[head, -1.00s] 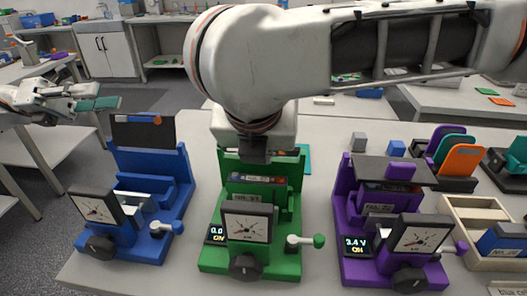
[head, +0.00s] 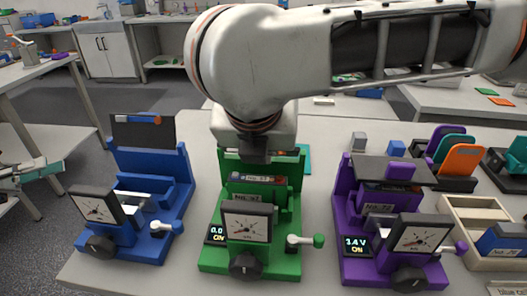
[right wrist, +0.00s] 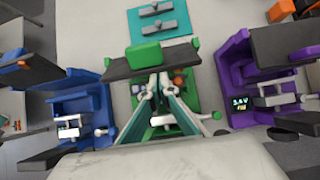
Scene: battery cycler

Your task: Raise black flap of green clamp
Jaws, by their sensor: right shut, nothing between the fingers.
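The green clamp (head: 288,215) stands in the middle of the table, with a gauge on its front and a lever at its right. My right arm hides its upper part in the head view. In the right wrist view its black flap (right wrist: 120,67) lies across the clamp's far side, with a green block on it.
A blue clamp (head: 180,195) with its flap up stands to the left. A purple clamp (head: 347,215) with its flap (head: 372,168) level stands to the right. A wooden tray (head: 450,212) lies at the far right. A teal plate (right wrist: 135,27) lies behind the green clamp.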

